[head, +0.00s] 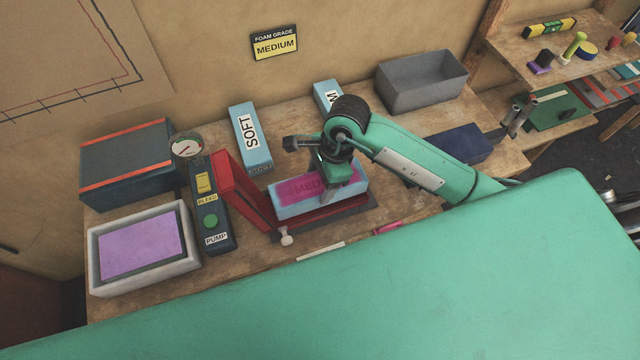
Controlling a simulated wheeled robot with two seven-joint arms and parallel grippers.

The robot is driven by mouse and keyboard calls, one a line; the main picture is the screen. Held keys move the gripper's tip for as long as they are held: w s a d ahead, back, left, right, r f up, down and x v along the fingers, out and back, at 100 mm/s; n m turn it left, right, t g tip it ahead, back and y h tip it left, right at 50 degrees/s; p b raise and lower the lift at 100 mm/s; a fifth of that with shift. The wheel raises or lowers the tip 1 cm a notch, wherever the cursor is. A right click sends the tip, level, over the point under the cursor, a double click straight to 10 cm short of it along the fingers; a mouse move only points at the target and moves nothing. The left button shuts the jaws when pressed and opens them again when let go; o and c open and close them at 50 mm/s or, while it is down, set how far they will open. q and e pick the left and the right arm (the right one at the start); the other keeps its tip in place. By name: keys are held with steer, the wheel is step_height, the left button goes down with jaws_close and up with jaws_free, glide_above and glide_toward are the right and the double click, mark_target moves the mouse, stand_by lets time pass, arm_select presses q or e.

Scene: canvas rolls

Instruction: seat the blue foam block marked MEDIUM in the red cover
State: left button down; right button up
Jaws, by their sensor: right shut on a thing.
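The light blue foam block (290,209) lies lengthwise with a magenta patch on top, where the letters "MED" show. The rest of its marking is hidden behind my right gripper (337,186), which is shut on the block from above. The block is at the red cover (263,202), whose tall red panel stands raised along the block's left end. A red strip and a dark base (345,219) show below the block's front side. I cannot tell whether the block touches the bottom or is held just above it. My left gripper is not in view.
A pump box (212,222) with gauge stands left of the cover, beside a grey tray (194,262) with a purple pad. A SOFT block (250,140) and another blue block (325,93) lie behind. A grey bin (422,82) stands back right. A yellow MEDIUM sign (275,46) hangs behind.

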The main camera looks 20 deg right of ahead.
mark_target(320, 189)
steer(key=shift+f, duration=0.6)
step_height(320, 189, down, 2)
steer(key=shift+f+p, duration=0.2)
steer(key=shift+p, duration=0.35)
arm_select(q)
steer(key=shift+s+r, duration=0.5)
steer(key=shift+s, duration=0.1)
arm_select(e)
steer(key=shift+f, duration=0.25)
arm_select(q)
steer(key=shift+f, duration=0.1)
arm_select(e)
steer(key=shift+f, duration=0.1)
steer(key=o, duration=0.6)
steer(key=shift+f+b, duration=0.1)
steer(key=shift+b, duration=0.2)
steer(key=o, duration=0.4)
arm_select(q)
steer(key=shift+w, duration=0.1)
